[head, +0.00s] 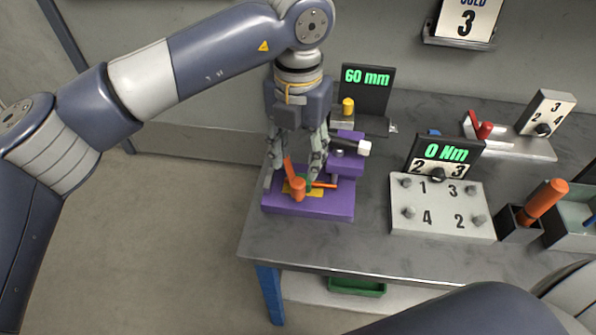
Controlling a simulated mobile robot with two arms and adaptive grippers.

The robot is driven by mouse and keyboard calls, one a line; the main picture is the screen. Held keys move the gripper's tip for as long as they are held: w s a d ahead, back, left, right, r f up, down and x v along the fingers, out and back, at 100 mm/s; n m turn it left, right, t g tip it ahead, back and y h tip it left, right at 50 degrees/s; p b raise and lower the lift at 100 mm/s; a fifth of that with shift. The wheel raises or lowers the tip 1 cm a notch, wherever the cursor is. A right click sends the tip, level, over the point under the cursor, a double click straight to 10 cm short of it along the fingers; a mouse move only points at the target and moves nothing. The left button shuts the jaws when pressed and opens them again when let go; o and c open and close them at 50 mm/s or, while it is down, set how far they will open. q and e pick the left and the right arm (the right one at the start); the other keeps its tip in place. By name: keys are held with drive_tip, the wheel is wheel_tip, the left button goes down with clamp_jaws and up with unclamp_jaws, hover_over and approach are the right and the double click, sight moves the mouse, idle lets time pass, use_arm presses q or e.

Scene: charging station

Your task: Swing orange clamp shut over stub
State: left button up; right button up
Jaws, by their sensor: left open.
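The orange clamp (298,187) stands on a purple block (327,208) at the table's left front corner. Its orange arm leans up and to the left, between the fingers of my left gripper (297,172). My left gripper points down over the block and is open; I cannot tell whether a finger touches the clamp. A dark stub with a pale end (363,148) sticks out to the right from the purple fixture behind. The gripper hides part of the clamp and block. My right gripper is not in view; part of my right arm shows at the lower right.
A display reading 60 mm (367,77) stands behind the fixture. To the right are a numbered bolt plate (442,208) with a 0 Nm display (447,151), an orange-handled tool (545,200) in a holder, and a red-handled fixture (484,131). The table's front strip is clear.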

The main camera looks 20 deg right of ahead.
use_arm(q)
drive_tip(key=shift+r, duration=1.7)
